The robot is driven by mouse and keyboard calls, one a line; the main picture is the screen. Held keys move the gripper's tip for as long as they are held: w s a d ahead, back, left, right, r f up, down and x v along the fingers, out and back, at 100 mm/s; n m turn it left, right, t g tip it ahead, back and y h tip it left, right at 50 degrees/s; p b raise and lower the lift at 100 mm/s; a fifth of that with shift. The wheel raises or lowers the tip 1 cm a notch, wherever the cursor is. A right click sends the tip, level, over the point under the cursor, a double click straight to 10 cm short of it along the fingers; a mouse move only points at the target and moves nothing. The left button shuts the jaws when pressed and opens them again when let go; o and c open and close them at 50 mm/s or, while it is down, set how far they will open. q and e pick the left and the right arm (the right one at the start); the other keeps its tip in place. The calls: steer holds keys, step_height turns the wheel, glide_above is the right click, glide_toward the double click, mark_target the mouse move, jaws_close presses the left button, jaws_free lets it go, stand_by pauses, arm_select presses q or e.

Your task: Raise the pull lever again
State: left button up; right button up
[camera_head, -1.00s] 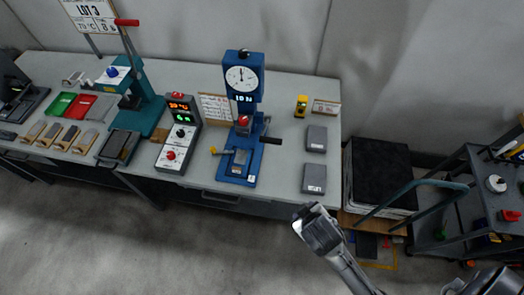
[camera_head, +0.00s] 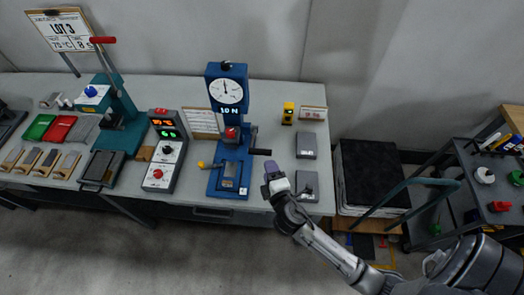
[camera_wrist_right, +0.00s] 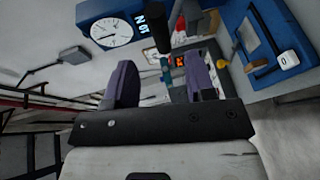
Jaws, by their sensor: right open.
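The blue press-like tester (camera_head: 229,120) stands on the bench with a round white dial (camera_head: 226,91) on top. Its pull lever has a black grip (camera_head: 260,152) that sticks out roughly level to the right. My right gripper (camera_head: 271,170) is just below and right of the grip's end, with purple fingers. In the right wrist view the gripper (camera_wrist_right: 158,62) is open, and the dark round grip (camera_wrist_right: 160,30) shows beyond the gap between the fingers. I cannot tell whether they touch. My left gripper is out of view.
A teal press (camera_head: 122,115) with a red handle and a grey control box (camera_head: 166,150) with lit digits stand to the left. Two grey blocks (camera_head: 306,146) and a yellow item (camera_head: 288,113) lie to the right. A cart (camera_head: 480,190) stands at the far right.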

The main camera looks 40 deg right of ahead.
mark_target(262, 152)
steer(key=x, duration=0.8)
steer(key=shift+w+d, duration=0.15)
steer(key=shift+w, duration=0.15)
jaws_close()
